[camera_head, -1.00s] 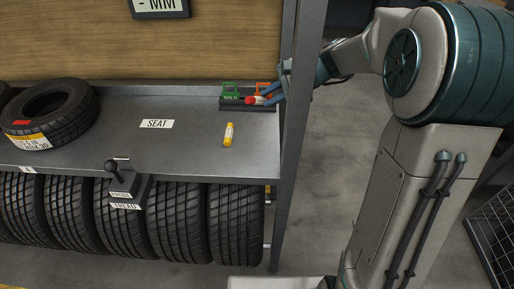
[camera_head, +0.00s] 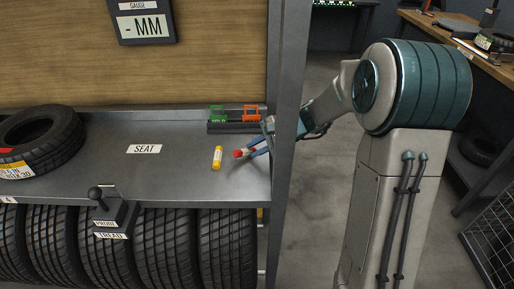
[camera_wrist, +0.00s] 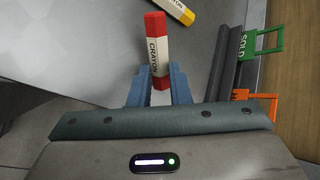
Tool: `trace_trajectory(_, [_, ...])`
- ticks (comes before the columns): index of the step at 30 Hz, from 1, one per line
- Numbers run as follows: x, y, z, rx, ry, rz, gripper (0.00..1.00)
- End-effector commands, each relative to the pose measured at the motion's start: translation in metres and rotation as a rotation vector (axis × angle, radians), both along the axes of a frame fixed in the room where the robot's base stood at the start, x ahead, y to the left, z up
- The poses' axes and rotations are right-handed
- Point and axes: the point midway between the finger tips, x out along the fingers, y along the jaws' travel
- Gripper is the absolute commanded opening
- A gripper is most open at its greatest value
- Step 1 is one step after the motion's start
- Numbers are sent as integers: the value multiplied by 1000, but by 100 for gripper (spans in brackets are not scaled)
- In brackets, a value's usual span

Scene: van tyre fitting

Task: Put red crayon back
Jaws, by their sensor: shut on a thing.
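The red crayon (camera_wrist: 156,47) has a red end and a white label reading CRAYON. My gripper (camera_wrist: 160,88) is shut on it, with blue fingers on both sides of its label. In the head view the red crayon (camera_head: 239,154) is in front of the rack, above the shelf or close to it; I cannot tell if it touches. My gripper (camera_head: 258,147) reaches in there from the right, past the post. The dark rack (camera_head: 234,128) at the back of the shelf carries a green tag (camera_head: 217,114) reading SOLD and an orange tag (camera_head: 250,113).
A yellow crayon (camera_head: 217,157) lies on the grey shelf (camera_head: 175,172), left of the red one. A grey post (camera_head: 289,150) stands right beside my gripper. A tyre (camera_head: 38,142) lies at the left, and a lever block (camera_head: 112,214) is at the front edge.

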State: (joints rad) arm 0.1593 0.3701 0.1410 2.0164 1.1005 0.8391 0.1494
Motion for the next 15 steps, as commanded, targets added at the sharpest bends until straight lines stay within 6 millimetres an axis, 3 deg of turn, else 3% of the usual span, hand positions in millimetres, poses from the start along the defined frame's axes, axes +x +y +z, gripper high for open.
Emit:
trace_trajectory(5, [0, 0, -2, 0, 0, 0, 0])
trace_trajectory(6, [0, 0, -2, 0, 0, 0, 22])
trace_trajectory(8, [0, 0, -1, 0, 0, 0, 39])
trace_trajectory(15, [0, 0, -1, 0, 0, 0, 39])
